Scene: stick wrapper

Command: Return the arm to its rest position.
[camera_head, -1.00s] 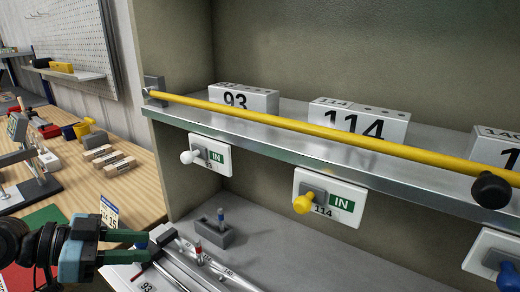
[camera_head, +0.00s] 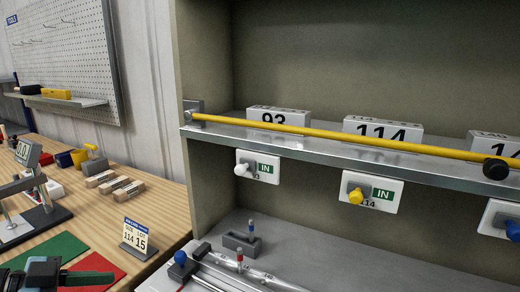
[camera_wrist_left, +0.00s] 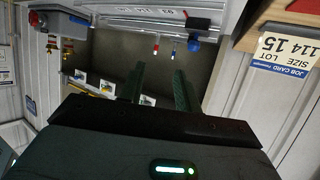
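My left gripper (camera_head: 88,277) shows at the bottom left corner of the head view, over the edge of the wooden bench. Only its dark green finger part and some of its housing show there. In the left wrist view its two green fingers (camera_wrist_left: 160,88) stand apart with nothing between them, so it is open and empty. The rest of my left arm is outside the head view. My right arm and gripper are not in view.
A grey shelf cabinet (camera_head: 330,152) with a yellow bar (camera_head: 300,128) across it stands at the right. The wooden bench (camera_head: 165,205) holds a job card (camera_head: 138,238), wooden blocks (camera_head: 115,185) and a green mat (camera_head: 50,250). A pegboard (camera_head: 70,60) hangs behind.

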